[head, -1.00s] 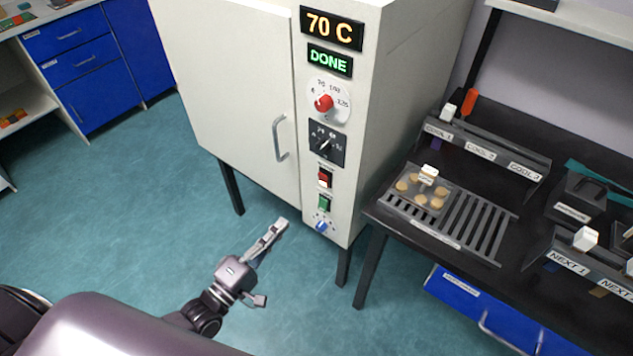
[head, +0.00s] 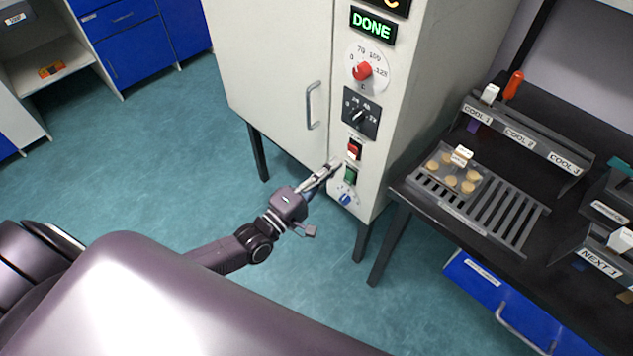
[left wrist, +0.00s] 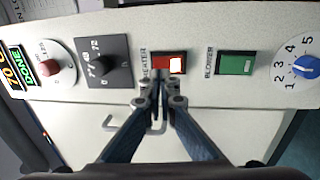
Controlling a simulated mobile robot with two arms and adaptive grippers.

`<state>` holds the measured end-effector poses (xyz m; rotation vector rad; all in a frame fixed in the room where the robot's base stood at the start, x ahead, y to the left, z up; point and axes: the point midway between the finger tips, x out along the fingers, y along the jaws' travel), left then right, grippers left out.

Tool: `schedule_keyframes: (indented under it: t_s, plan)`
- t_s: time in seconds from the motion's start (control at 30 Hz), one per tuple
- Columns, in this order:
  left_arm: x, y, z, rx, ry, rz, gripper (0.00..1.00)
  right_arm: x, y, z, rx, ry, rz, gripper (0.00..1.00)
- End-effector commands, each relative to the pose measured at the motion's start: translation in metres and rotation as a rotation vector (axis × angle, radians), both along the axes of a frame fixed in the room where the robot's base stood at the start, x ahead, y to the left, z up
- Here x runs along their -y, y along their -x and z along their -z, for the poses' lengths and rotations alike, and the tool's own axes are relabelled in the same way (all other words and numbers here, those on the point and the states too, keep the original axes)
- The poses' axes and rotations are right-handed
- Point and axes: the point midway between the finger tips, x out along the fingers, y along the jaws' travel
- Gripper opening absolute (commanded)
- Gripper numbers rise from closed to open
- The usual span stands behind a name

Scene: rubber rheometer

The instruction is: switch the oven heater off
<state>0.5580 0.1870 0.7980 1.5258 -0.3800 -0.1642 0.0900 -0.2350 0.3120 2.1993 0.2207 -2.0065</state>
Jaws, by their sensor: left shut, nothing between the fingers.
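The heater switch (head: 354,151) is a red rocker on the oven's (head: 270,60) front control strip. In the left wrist view the heater switch (left wrist: 169,64) has a dark red half and a brightly lit half on the side toward the blower switch. My left gripper (head: 336,167) is shut and empty, its fingertips close to the strip by the heater switch. In the left wrist view the fingertips (left wrist: 166,86) overlap the edge of its dark red half; I cannot tell whether they touch it. My right gripper is not in view.
The green blower switch (head: 351,175) and a blue knob (head: 346,198) sit below the heater switch. A black dial (head: 359,114) and a red knob (head: 362,71) sit above. A green DONE display (head: 373,24) is lit. A black table (head: 405,196) stands to the right.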

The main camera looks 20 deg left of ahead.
Motion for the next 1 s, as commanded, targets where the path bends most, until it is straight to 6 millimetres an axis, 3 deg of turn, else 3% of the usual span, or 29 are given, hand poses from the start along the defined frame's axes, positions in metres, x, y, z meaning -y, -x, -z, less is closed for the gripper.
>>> schedule_keyframes:
  t_s: [0.1,0.3,0.73,0.97,1.0]
  plan:
    - [0.007,-0.019,-0.002,0.002,0.001,0.000,0.00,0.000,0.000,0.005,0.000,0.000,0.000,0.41]
    - [0.013,-0.036,-0.005,0.000,-0.001,0.000,0.00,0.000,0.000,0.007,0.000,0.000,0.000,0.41]
    - [0.014,-0.039,-0.006,-0.002,-0.002,0.000,0.00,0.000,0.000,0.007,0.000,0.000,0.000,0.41]
    - [0.016,-0.045,-0.017,-0.060,-0.024,-0.001,0.00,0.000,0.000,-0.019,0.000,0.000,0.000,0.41]
    - [0.016,-0.045,-0.009,-0.063,-0.025,-0.001,0.00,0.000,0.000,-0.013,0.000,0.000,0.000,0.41]
